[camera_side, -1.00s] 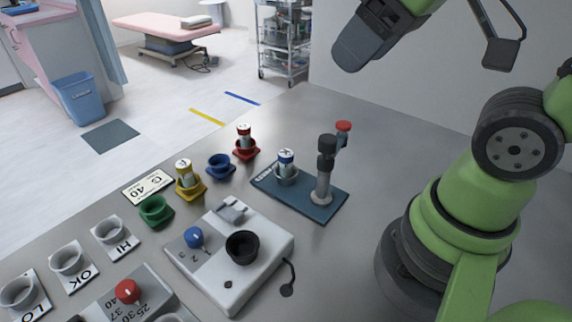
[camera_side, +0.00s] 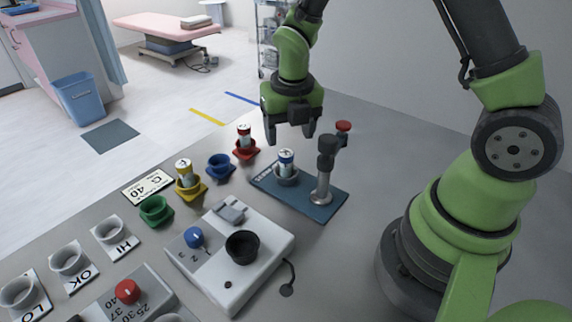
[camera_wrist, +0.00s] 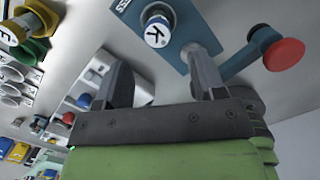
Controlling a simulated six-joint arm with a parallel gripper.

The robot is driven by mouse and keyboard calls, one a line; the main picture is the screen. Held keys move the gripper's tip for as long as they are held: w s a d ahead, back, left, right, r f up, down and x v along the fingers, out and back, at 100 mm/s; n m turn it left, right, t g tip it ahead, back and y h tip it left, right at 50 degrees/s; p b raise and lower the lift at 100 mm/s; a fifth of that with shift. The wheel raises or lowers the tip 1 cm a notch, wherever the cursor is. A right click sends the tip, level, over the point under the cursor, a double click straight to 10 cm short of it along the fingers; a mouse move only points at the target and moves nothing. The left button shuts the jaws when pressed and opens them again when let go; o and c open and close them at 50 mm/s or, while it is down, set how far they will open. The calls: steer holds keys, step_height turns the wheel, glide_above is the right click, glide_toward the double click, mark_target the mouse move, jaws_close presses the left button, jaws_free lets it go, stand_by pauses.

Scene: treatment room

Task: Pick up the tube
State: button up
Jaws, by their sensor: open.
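Three capped tubes are in view in the side view. The blue-capped tube (camera_side: 286,158) stands upright in a grey cup on a dark blue plate (camera_side: 318,212). It also shows in the wrist view (camera_wrist: 157,33), cap towards the camera. The red-capped tube (camera_side: 244,134) stands in a red holder and the yellow-capped tube (camera_side: 184,169) in a yellow holder. My gripper (camera_side: 290,137) is open and empty, fingers pointing down.
A grey post with a black top (camera_side: 325,165) rises from the plate close to the blue-capped tube. A white device with a black cup (camera_side: 242,246) is in front. Empty blue (camera_side: 220,165) and green (camera_side: 156,209) holders stand left.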

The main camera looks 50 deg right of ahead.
mark_target(286, 153)
steer(key=f, duration=0.2)
steer(key=w+f, duration=0.1)
steer(key=f, duration=0.5)
steer(key=shift+w+d+f, duration=0.2)
steer(key=shift+d, duration=0.15)
steer(key=shift+c, duration=0.5)
steer(key=c, duration=0.9)
